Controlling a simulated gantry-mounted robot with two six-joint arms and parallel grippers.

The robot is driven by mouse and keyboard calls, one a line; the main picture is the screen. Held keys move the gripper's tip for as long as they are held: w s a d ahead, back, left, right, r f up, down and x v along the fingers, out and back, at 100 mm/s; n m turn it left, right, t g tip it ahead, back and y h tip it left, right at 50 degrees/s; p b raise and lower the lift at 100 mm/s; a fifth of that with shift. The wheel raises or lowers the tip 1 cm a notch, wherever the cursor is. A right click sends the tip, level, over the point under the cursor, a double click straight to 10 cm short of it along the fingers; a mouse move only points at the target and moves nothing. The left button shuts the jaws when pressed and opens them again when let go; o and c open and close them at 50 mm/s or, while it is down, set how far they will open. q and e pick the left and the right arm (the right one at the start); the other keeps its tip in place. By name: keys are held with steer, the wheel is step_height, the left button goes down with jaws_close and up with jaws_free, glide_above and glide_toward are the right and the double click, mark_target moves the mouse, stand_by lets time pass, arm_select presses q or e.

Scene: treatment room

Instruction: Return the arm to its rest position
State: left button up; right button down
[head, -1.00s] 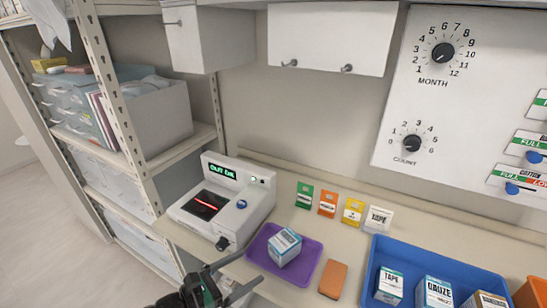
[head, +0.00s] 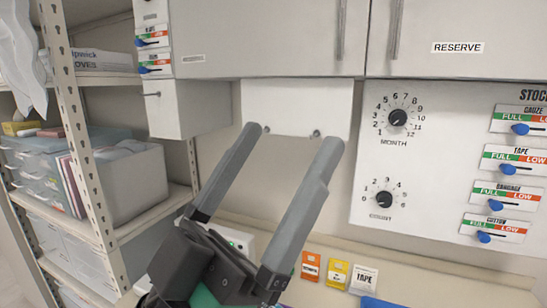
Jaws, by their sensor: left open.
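My left gripper (head: 285,165) is large in the head view, raised in front of the counter and wall. Its two long grey fingers point up and stand wide apart, with nothing between them. It hides most of the white scanner device (head: 238,240), of which only a small part with a green light shows. My right gripper is not in view.
A shelf unit with a grey bin (head: 132,190) stands at left. Orange, yellow and white cards (head: 364,278) stand along the counter's back. The wall panel (head: 440,130) has month and count dials and several blue sliders. Cabinets (head: 270,35) hang above.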

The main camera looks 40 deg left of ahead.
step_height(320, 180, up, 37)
steer(key=p, duration=3.7)
